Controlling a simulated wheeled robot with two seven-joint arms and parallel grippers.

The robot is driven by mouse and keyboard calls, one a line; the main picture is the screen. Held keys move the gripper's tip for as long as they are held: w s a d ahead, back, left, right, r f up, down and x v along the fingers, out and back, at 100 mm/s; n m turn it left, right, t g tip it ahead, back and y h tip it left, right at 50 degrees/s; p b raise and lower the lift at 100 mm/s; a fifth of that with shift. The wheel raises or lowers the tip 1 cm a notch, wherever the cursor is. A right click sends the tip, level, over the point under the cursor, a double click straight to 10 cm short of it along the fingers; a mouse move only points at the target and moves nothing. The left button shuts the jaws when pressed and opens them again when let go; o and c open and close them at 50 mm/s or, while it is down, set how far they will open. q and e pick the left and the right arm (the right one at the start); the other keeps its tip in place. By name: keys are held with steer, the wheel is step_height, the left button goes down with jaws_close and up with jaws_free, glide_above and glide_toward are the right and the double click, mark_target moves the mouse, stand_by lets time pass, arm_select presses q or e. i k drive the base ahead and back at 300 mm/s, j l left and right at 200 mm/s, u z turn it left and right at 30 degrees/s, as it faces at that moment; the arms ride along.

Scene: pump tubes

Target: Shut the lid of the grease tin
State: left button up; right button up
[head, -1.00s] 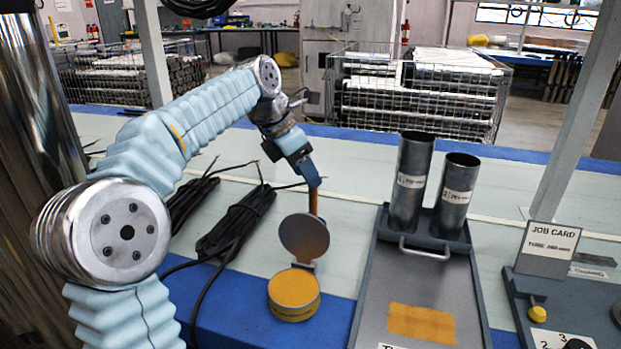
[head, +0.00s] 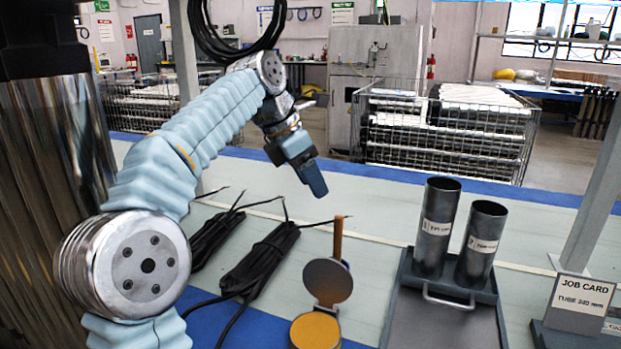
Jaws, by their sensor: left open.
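The grease tin (head: 315,332) stands on the blue strip at the bottom of the head view, its orange grease showing and its lower part cut off by the picture's edge. Its round grey lid (head: 328,281) stands raised at the back on the hinge. A brown upright stick (head: 338,238) shows just behind the lid. My left gripper (head: 318,188) is in the air above and behind the lid, pointing down to the right, apart from the lid and stick. Its fingers overlap from this side. My right gripper is out of view.
Black cable bundles (head: 262,258) lie left of the tin. On the right, a grey tray (head: 425,315) with a handle carries two upright metal tubes (head: 437,225). A job card (head: 581,304) stands further right. The pale bench behind the tin is mostly clear.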

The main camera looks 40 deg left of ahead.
mark_target(328, 281)
steer(key=k+l, duration=1.2)
steer(key=l, duration=0.15)
